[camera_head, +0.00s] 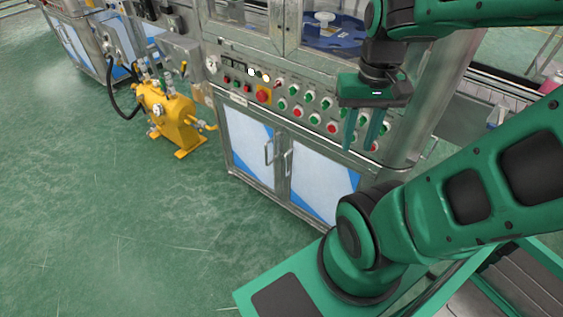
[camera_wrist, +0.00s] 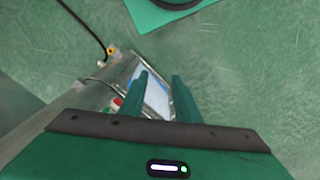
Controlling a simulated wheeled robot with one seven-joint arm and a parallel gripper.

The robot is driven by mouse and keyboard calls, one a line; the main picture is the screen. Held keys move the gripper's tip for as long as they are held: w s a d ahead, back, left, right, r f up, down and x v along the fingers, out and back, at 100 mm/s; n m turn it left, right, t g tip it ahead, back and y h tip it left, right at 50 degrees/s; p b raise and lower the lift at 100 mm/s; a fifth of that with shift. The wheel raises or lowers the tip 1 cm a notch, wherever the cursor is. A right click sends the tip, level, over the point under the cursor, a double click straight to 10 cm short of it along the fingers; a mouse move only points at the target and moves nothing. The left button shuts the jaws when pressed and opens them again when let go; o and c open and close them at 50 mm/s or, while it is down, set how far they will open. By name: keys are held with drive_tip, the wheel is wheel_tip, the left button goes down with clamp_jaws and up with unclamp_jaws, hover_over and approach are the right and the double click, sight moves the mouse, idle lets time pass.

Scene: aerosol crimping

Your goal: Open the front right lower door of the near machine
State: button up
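The near machine (camera_head: 228,72) has two lower front doors with white and blue panels. The right lower door (camera_head: 318,188) is shut, and its upright bar handle (camera_head: 288,163) is at its left edge. The left lower door (camera_head: 250,148) is also shut, with its own handle (camera_head: 267,152) beside the other. My gripper (camera_head: 361,148) is up and to the right of the handles, in front of the button panel, fingers pointing down. Its two fingers are apart with nothing between them, also in the wrist view (camera_wrist: 160,77). A door panel (camera_wrist: 157,97) shows behind them.
The button panel (camera_head: 312,118) with a red stop button (camera_head: 263,95) runs above the doors. A yellow pump (camera_head: 170,115) stands on the floor left of the machine, with a black hose. The green floor (camera_head: 150,240) before the doors is clear.

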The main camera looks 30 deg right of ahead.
drive_tip(key=m+t+h, duration=0.3)
drive_tip(key=m+h, duration=0.1)
drive_tip(key=m, duration=0.1)
hover_over(285, 174)
drive_tip(key=f, duration=4.4)
drive_tip(key=shift+w+d, duration=0.15)
drive_tip(key=shift+w, duration=0.2)
drive_tip(key=shift+c, duration=0.5)
clamp_jaws()
